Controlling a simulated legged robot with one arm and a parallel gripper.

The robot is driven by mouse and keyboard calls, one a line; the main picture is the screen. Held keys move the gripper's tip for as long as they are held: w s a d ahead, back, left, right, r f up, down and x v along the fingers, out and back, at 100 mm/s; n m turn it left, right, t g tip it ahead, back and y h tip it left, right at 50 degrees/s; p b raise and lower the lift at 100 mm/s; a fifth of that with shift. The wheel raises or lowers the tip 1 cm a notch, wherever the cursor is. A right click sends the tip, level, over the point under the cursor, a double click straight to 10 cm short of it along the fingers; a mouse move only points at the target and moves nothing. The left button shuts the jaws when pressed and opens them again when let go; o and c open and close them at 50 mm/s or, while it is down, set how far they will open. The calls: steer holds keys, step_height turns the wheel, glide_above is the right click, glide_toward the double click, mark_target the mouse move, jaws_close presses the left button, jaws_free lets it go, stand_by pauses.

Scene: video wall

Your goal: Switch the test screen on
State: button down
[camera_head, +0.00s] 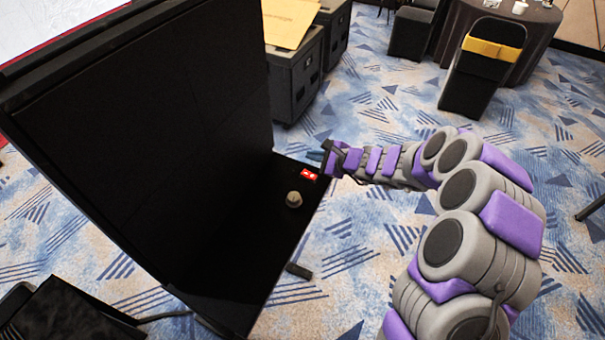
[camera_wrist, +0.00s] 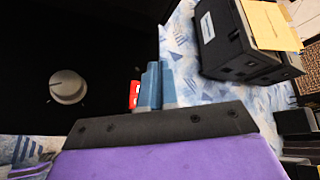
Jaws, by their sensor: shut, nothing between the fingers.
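The test screen (camera_head: 160,130) is a large black panel on the left of the head view, and its face is dark. A black ledge at its lower right carries a round grey knob (camera_head: 294,199) and a red switch (camera_head: 309,174) with white marks. In the wrist view the knob (camera_wrist: 68,87) is at the left, and the red switch (camera_wrist: 134,95) is partly hidden behind my fingers. My gripper (camera_head: 316,156) is shut and empty, its blue fingertips close to the red switch at the ledge's edge. I cannot tell whether they touch it.
Black cases (camera_head: 296,75) with a yellow board (camera_head: 290,22) on top stand behind the ledge. A chair with a yellow band (camera_head: 493,50) and a round table (camera_head: 540,30) are at the upper right. Patterned carpet (camera_head: 370,240) lies open around my arm.

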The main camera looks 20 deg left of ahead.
mark_target(309, 176)
steer(key=f+b, duration=0.3)
steer(key=f, duration=0.2)
steer(key=shift+a+f, duration=0.2)
steer(key=shift+a+f+b, duration=0.2)
steer(key=shift+f+b, duration=0.05)
steer(key=shift+b, duration=0.1)
steer(key=shift+a+f, duration=0.1)
steer(key=shift+a, duration=0.3)
steer(key=shift+w+d, duration=0.1)
steer(key=shift+d, duration=0.3)
steer(key=shift+a, duration=0.3)
steer(key=shift+d, duration=0.2)
steer(key=shift+a+f+b, duration=0.25)
steer(key=shift+f+b, duration=0.35)
steer(key=shift+b, duration=0.25)
stand_by(0.8)
steer(key=shift+r, duration=0.1)
